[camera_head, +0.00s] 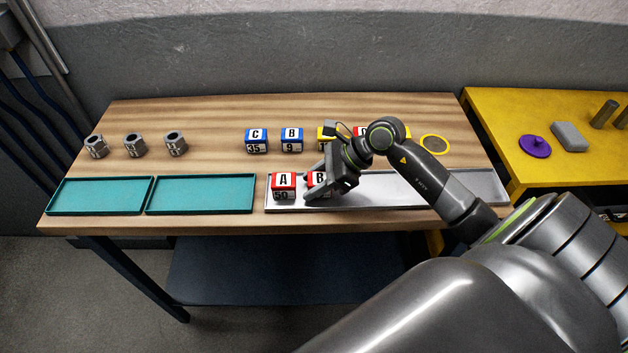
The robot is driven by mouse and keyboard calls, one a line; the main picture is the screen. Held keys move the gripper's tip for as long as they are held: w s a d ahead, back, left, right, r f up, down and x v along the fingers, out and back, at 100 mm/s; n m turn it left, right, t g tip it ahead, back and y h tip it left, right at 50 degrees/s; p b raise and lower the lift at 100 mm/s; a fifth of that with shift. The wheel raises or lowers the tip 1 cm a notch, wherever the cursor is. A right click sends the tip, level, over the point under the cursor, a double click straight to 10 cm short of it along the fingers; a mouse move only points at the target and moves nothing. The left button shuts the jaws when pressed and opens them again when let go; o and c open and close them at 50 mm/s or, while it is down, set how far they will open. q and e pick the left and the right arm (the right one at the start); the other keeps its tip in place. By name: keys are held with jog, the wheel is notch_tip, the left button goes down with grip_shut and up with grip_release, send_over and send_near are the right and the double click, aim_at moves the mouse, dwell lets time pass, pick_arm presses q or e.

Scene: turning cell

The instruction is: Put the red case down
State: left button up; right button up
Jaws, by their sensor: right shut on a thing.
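My right gripper (318,193) is shut on a red case marked B (319,178) over the left part of the long silver tray (400,203). The fingers hide part of this case, and I cannot tell whether it touches the tray. Another red case, marked A (283,185), stands in the tray just to its left, with a small gap between them. A further red case (360,130) shows partly behind my right arm, in the back row. My left gripper is not in view.
Two blue cases, C (256,140) and B (291,140), stand behind the tray. A yellow case (325,133) is partly hidden by my arm. Two teal trays (100,196) (200,194) are empty. Several grey metal parts (134,145) stand behind them. A yellow side table (480,115) is at right.

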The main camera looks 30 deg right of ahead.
jog(key=o, duration=1.1)
jog(key=shift+f, duration=0.1)
jog(key=shift+s+d+r, duration=0.2)
jog(key=shift+d+r, duration=0.2)
jog(key=shift+r, duration=0.05)
jog(key=shift+b+v, duration=0.65)
jog(key=shift+v, duration=4.85)
